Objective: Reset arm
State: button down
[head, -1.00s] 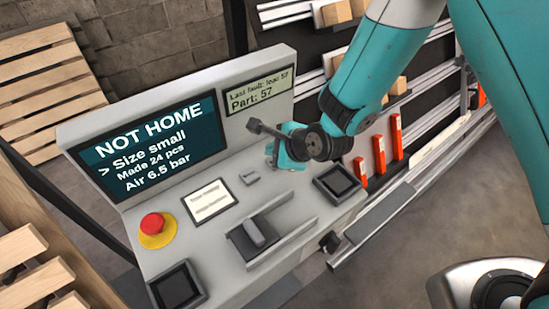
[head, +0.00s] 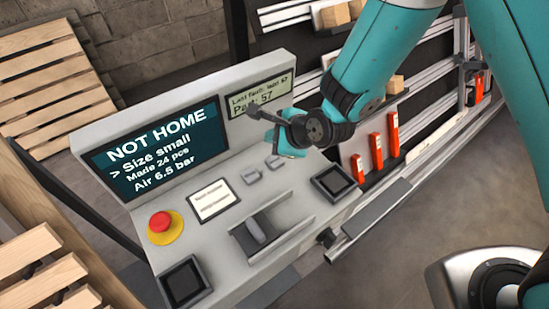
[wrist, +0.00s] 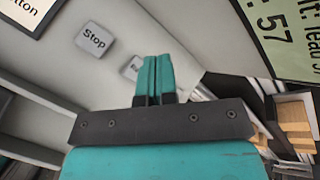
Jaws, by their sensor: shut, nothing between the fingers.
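My gripper (head: 273,146) is shut and empty, held above the back right of the grey control panel (head: 225,265). In the wrist view its teal fingers (wrist: 155,77) are pressed together. They point at a small grey button, partly hidden behind them. A grey button marked "Stop" (wrist: 92,39) is left of the fingers, apart from them. In the head view two small buttons (head: 251,175) show below the gripper. The large screen (head: 160,150) reads "NOT HOME", "Size small", "Made 24 pcs", "Air 6.5 bar". The small display (head: 258,97) mentions a last fault and "Part: 57"; my gripper partly covers it.
A red emergency button (head: 160,222) on a yellow base sits at the panel's left. Dark square pads (head: 333,182) are at the right and front left. Wooden pallets (head: 40,85) stand left.

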dwell(0.4)
jog(key=s+d+r+n+g, duration=0.1)
jog(key=s+d+r+n, duration=0.15)
jog(key=r+n, duration=0.35)
jog(key=s+d+r+n+g, duration=0.2)
jog(key=s+r+n, duration=0.15)
jog(key=r, duration=0.35)
jog(key=s+d+r+n+g+h, duration=0.1)
jog(key=s+d+r+n, duration=0.3)
jog(key=s+n, duration=0.3)
jog(key=s+d+r+n+g+h, duration=0.1)
jog(key=s+d+r+n+g, duration=0.1)
jog(key=s+d+r+n, duration=0.3)
jog(key=s+n, duration=0.3)
jog(key=shift+s+r, duration=0.3)
jog(key=shift+s, duration=0.1)
